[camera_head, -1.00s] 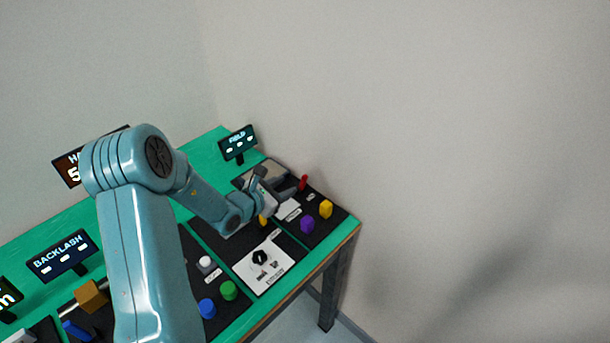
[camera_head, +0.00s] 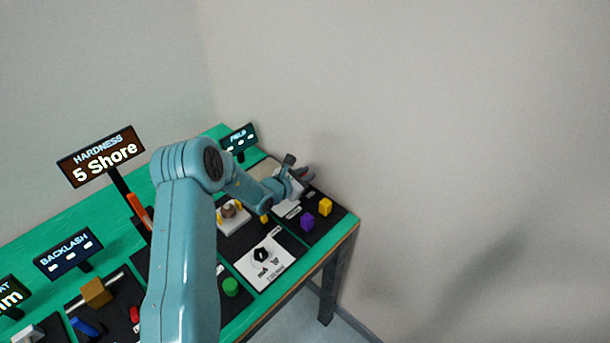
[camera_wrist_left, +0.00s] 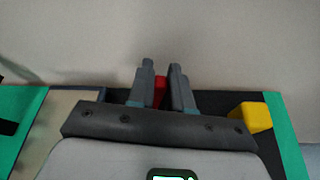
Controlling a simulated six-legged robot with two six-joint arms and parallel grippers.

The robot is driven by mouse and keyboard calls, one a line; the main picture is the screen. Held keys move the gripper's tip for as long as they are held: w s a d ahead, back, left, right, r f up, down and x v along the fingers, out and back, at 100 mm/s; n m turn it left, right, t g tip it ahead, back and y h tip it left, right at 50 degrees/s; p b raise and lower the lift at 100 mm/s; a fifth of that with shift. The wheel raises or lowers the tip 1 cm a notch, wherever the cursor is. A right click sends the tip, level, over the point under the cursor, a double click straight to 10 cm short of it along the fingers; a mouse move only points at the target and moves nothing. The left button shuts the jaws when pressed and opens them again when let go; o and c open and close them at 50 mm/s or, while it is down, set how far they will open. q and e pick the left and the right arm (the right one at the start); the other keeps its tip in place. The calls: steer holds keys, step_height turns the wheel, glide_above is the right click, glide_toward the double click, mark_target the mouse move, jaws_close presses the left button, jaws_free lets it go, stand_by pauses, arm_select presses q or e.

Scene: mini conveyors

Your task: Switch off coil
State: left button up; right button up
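A small red switch lever stands on the black panel at the far right end of the green bench; in the left wrist view the red lever (camera_wrist_left: 159,92) shows between my fingertips. I cannot read a coil label. My left gripper (camera_head: 299,167) is over this panel. Its fingers (camera_wrist_left: 163,82) are apart, with a narrow gap beside the red lever, and I cannot tell whether either finger touches it. In the head view the gripper mostly hides the lever. My right gripper is not in view.
A yellow block (camera_head: 325,207) and a purple block (camera_head: 307,222) are near the gripper on the same panel. The FIELD display (camera_head: 238,139) stands behind. A white panel with a black knob (camera_head: 262,254) lies nearer. The wall is close behind the bench.

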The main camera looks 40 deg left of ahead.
arm_select(q)
jaws_close()
steer(key=shift+a+n+b, duration=0.3)
steer(key=shift+a+n, duration=0.1)
steer(key=shift+a+r+n+h, duration=0.1)
steer(key=shift+a+n+h, duration=0.3)
steer(key=shift+n+h, duration=0.25)
steer(key=o, duration=0.7)
jaws_free()
steer(key=shift+c, duration=0.2)
